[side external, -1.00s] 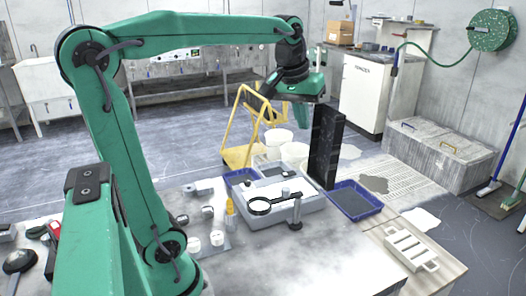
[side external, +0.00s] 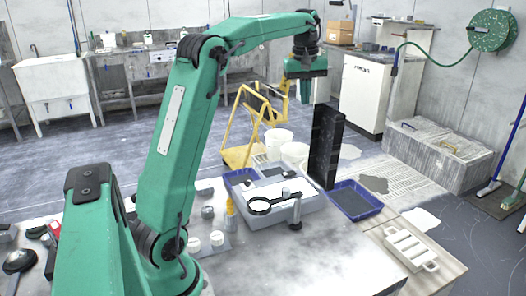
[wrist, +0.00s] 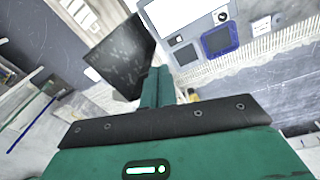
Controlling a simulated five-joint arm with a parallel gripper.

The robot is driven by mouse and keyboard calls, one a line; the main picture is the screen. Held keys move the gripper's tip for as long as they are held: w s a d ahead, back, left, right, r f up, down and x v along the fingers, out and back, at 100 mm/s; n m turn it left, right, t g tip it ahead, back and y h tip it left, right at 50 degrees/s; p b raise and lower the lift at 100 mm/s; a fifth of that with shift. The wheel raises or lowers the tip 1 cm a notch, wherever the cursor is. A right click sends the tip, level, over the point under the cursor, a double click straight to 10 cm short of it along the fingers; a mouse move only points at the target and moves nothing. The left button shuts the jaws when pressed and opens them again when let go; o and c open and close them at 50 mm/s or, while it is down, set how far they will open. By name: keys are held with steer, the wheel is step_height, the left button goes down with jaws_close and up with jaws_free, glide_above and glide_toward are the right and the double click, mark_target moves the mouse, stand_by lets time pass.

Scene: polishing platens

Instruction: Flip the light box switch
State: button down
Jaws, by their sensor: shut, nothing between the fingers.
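The light box (side external: 313,204) is a grey box with a white top panel, standing on the worktop in the side view. A magnifier (side external: 259,208) with a round lens stands in front of its panel. Its switch cannot be made out for certain in either view. My gripper (side external: 304,100) hangs in the air above and behind the box, beside the top of an upright black slab (side external: 325,146). In the wrist view my gripper (wrist: 158,70) shows its green fingers together and empty. The slab (wrist: 120,55) is left of them there.
A blue tray (side external: 357,212) lies right of the light box, and another blue tray (side external: 231,174) at its left back. A white rack (side external: 410,249) lies at the right front. Small jars (side external: 217,238) and a yellow bottle (side external: 229,215) stand left. The front worktop (side external: 320,262) is clear.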

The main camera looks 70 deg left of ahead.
mark_target(291, 172)
steer(key=w+a+f+n+g, duration=0.1)
steer(key=a+f+n, duration=0.2)
steer(key=a, duration=0.5)
steer(key=shift+w+f+h, duration=0.2)
steer(key=shift+w+h, duration=0.1)
steer(key=shift+f, duration=0.1)
step_height(291, 172, down, 23)
steer(key=shift+f, duration=0.45)
stand_by(0.7)
steer(key=shift+w+f, duration=0.1)
steer(key=shift+f, duration=0.15)
steer(key=shift+s, duration=0.2)
stand_by(0.3)
steer(key=shift+s+r, duration=0.25)
steer(key=shift+s, duration=0.35)
